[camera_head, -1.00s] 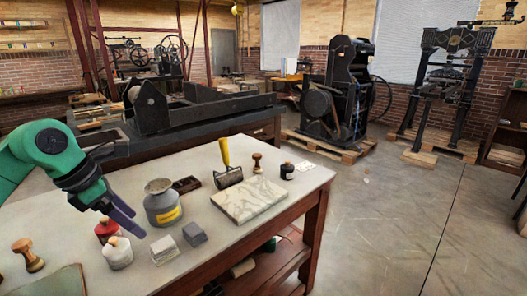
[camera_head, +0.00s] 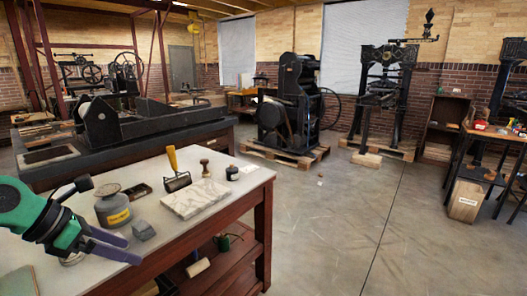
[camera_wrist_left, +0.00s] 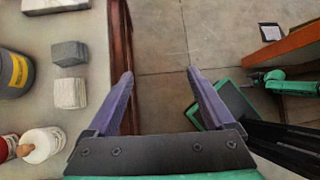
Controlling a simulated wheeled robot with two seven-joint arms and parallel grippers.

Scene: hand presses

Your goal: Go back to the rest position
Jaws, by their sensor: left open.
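My left gripper (camera_head: 133,250) is open and empty at the front edge of the wooden worktable (camera_head: 262,225). The left wrist view shows its two purple fingers (camera_wrist_left: 160,73) spread apart over the floor just beyond the table edge, with nothing between them. In that view a green arm link of mine (camera_wrist_left: 290,88) shows at the right; whether its gripper is open is too small to tell. A grey can with a yellow label (camera_head: 113,208) and a grey block (camera_head: 143,231) stand near the left gripper, apart from it.
On the table lie a marble slab (camera_head: 195,198), a yellow-handled roller (camera_head: 175,170), a wooden stamp (camera_head: 205,168) and a small black jar (camera_head: 232,173).

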